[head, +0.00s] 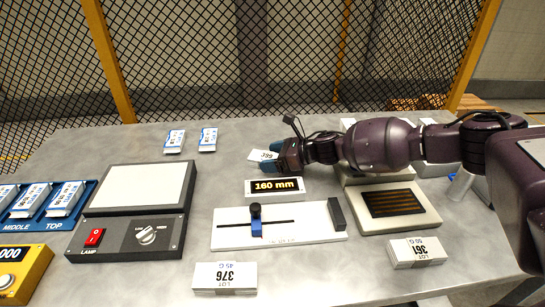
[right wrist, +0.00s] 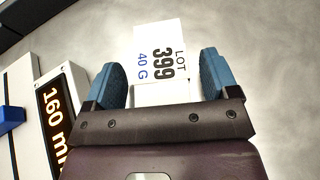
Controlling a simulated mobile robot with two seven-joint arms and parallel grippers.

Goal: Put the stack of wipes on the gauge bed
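A small white stack labelled LOT 399, 40 G (head: 262,155) lies on the grey table behind the 160 mm display. In the right wrist view this stack (right wrist: 160,60) is between the blue fingertips of my right gripper (right wrist: 163,80), with a narrow gap showing beside it. My right gripper (head: 278,157) is open and low over the table. The gauge bed (head: 320,232) is a white plate with a black slot, a blue slider and a dark end block. It stands in front of the display. My left gripper is not in view.
The 160 mm display (head: 275,187) stands between stack and bed. Other labelled stacks are LOT 376 (head: 225,278) and LOT 361 (head: 416,252). A lamp box (head: 130,235) is left, and a dark-topped white block (head: 430,215) is right. Two small packs (head: 208,139) lie at the back.

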